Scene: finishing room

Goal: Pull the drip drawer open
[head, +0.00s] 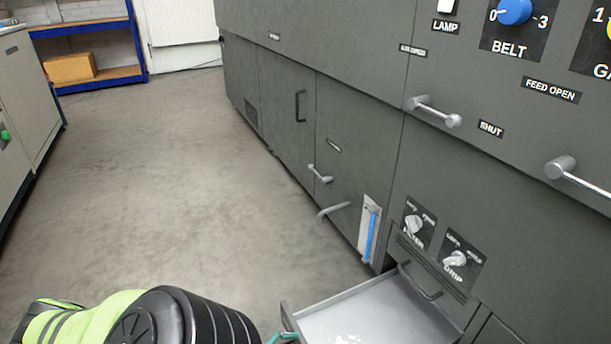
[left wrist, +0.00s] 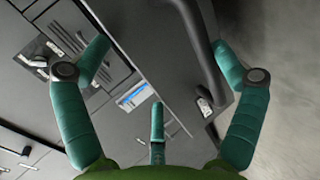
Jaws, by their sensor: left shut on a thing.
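The drip drawer (head: 395,312) is pulled out of the dark grey machine at the bottom of the head view, showing its pale grey inside with a whitish patch. Its front is cut off by the frame's lower edge. My left gripper (head: 281,338) is at the drawer's front left corner, with only a bit of teal finger showing. In the left wrist view, a dark grey handle bar (left wrist: 193,32) runs between the teal fingers of the left gripper (left wrist: 160,75), which is shut on it. My right gripper is not in view.
The machine front (head: 290,115) carries levers, knobs and a blue gauge (head: 371,235). A dark handle (head: 420,281) sits just above the drawer. Clear concrete floor (head: 185,190) lies to the left. A blue shelf with a cardboard box (head: 70,67) stands far back.

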